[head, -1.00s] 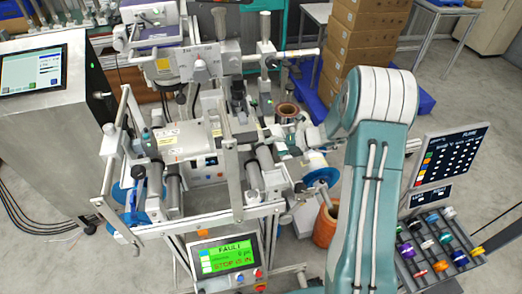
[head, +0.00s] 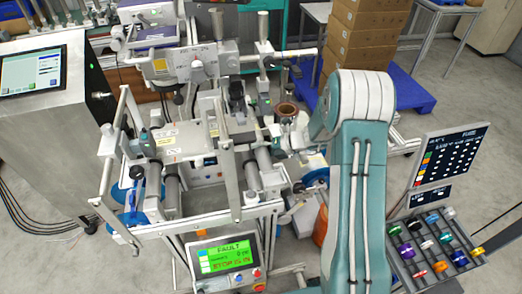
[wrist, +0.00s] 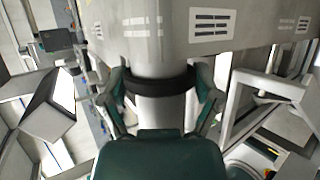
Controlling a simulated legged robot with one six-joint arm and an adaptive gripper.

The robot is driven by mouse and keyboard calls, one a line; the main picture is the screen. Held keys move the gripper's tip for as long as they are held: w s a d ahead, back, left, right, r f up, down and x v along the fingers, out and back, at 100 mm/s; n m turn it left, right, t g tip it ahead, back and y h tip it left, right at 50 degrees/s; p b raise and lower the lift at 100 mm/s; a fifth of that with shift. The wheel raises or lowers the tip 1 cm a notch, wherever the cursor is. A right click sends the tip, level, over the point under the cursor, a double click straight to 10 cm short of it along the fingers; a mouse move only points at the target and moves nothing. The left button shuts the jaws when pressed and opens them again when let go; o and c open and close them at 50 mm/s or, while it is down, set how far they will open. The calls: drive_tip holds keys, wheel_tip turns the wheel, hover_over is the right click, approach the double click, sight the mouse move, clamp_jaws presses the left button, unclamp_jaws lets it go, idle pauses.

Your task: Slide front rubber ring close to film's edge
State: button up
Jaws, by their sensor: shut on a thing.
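In the wrist view, a black rubber ring (wrist: 160,87) sits around a light grey roller (wrist: 160,112) in the middle of the picture. My gripper (wrist: 160,95) has its teal fingers on the left and right sides of the ring, shut on it. The roller shows above and below the ring. My gripper's palm hides the lower part of the roller. I cannot make out the film's edge for certain. In the head view, my arm hides the gripper and the ring.
A grey machine housing (wrist: 205,25) with vent slots is close above the ring in the wrist view. A pale frame (wrist: 240,100) stands at the right. In the head view, a screen (head: 222,258) reads FAULT, and a rack of coloured spools (head: 436,245) is at the right.

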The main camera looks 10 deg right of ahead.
drive_tip(key=shift+w+f, duration=0.1)
drive_tip(key=shift+w, duration=0.4)
drive_tip(key=o, duration=1.1)
drive_tip(key=shift+s+d, duration=0.1)
drive_tip(key=v, duration=1.2)
